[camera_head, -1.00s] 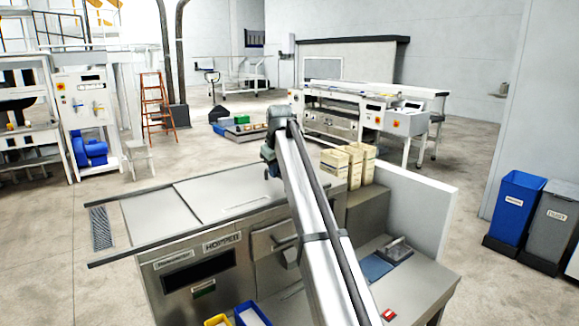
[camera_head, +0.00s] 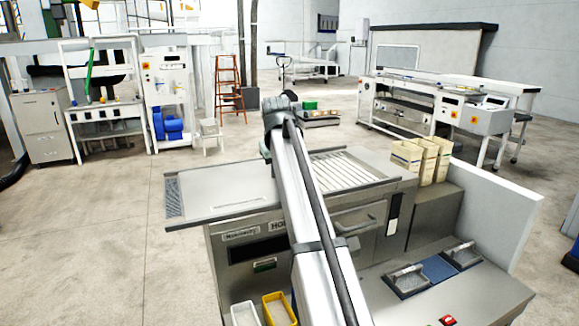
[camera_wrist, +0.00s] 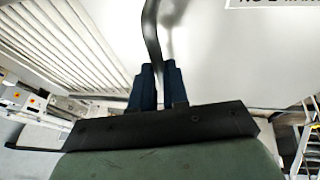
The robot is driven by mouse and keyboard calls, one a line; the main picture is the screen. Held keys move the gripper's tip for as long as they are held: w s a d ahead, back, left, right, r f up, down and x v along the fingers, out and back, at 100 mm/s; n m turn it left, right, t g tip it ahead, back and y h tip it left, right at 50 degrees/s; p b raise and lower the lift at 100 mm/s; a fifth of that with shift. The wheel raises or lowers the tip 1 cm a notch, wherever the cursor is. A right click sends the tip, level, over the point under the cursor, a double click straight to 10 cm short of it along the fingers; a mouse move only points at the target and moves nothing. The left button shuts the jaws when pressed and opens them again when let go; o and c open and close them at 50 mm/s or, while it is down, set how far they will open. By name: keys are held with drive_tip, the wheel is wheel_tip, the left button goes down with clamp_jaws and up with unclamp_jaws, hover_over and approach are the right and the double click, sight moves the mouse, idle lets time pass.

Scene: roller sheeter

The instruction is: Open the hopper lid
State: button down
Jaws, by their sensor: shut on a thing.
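The hopper lid (camera_head: 225,190) is a flat grey sliding panel on top of the steel machine, lying over the left side rails. To its right a slatted opening (camera_head: 350,170) is uncovered; its slats also show in the wrist view (camera_wrist: 65,45). My gripper (camera_wrist: 157,80) is shut on a dark, curved handle bar (camera_wrist: 150,35) that stands against the pale lid surface (camera_wrist: 225,60). In the head view my arm covers the handle and most of the gripper.
Cream cartons (camera_head: 422,158) stand on the machine's right end, beside a white side panel (camera_head: 495,205). White and yellow bins (camera_head: 276,308) sit at the front. Two scoop-like tools (camera_head: 408,280) lie on the right counter. The floor at left is open.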

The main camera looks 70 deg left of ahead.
drive_tip(key=shift+s, duration=0.1)
drive_tip(key=c, duration=1.1)
unclamp_jaws()
drive_tip(key=shift+r, duration=0.15)
drive_tip(key=v, duration=1.3)
drive_tip(key=shift+d+r, duration=0.15)
drive_tip(key=shift+r, duration=0.15)
